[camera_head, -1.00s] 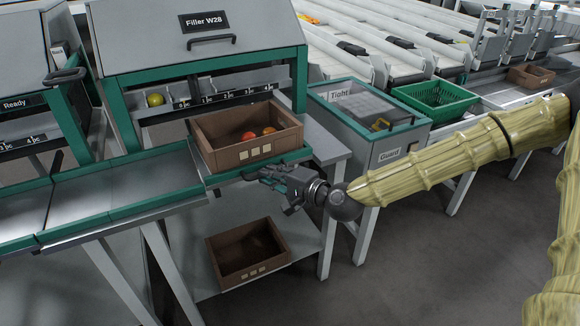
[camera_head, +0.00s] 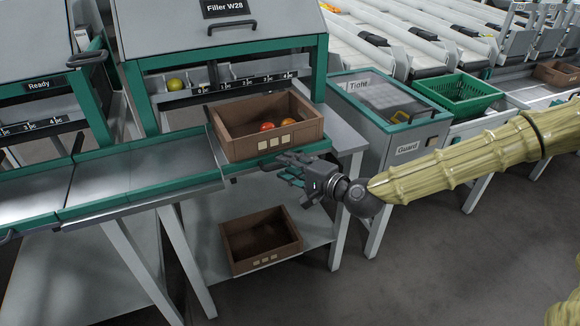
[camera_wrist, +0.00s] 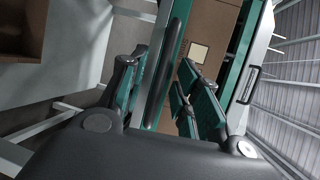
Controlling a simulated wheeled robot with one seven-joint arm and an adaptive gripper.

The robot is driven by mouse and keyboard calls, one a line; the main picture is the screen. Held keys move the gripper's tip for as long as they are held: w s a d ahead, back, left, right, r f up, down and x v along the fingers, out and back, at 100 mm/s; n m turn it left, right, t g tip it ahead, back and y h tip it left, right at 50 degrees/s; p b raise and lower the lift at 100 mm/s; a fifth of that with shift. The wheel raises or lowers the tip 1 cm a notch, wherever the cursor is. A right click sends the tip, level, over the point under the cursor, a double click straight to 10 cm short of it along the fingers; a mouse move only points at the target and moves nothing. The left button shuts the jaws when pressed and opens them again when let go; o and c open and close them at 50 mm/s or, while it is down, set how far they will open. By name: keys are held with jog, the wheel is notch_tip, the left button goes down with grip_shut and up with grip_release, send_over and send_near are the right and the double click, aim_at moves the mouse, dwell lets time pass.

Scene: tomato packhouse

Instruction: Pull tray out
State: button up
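The green-edged tray (camera_head: 240,171) sits at the front of the filler marked W28. A brown crate (camera_head: 270,145) with red and orange tomatoes stands on it. My gripper (camera_head: 284,168) is at the tray's front edge, right of its middle. In the wrist view, a dark bar (camera_wrist: 167,65), which looks like the tray's handle, runs between the two green-padded fingers (camera_wrist: 160,95). The fingers stand apart on either side of it. Contact with the bar cannot be made out. The crate's wall (camera_wrist: 205,30) shows beyond.
An empty brown crate (camera_head: 261,239) lies on the shelf below. A guard box (camera_head: 408,140) and a green basket (camera_head: 460,105) stand to the right. A metal chute (camera_head: 125,178) adjoins on the left. The floor in front is clear.

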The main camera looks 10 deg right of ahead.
jog(key=shift+d, duration=0.1)
jog(key=v, duration=1.2)
dwell(0.5)
jog(key=s+a+f+n+g+h, duration=0.2)
jog(key=s+f+g, duration=0.3)
jog(key=f, duration=0.7)
jog(key=s+a+f+n+g+h, duration=0.1)
jog(key=s+f+n+g+h, duration=0.1)
jog(key=s+f, duration=0.8)
jog(key=s+d+f+n+g+h, duration=0.3)
jog(key=s+d+f, duration=0.2)
jog(key=s+f, duration=0.4)
jog(key=s+d+f+n+g+h, duration=0.2)
jog(key=s+d+f+n+h, duration=0.25)
jog(key=f, duration=0.55)
notch_tip(320, 180, up, 20)
jog(key=s+y+p, duration=0.1)
jog(key=p, duration=1.9)
jog(key=shift+s+m, duration=0.35)
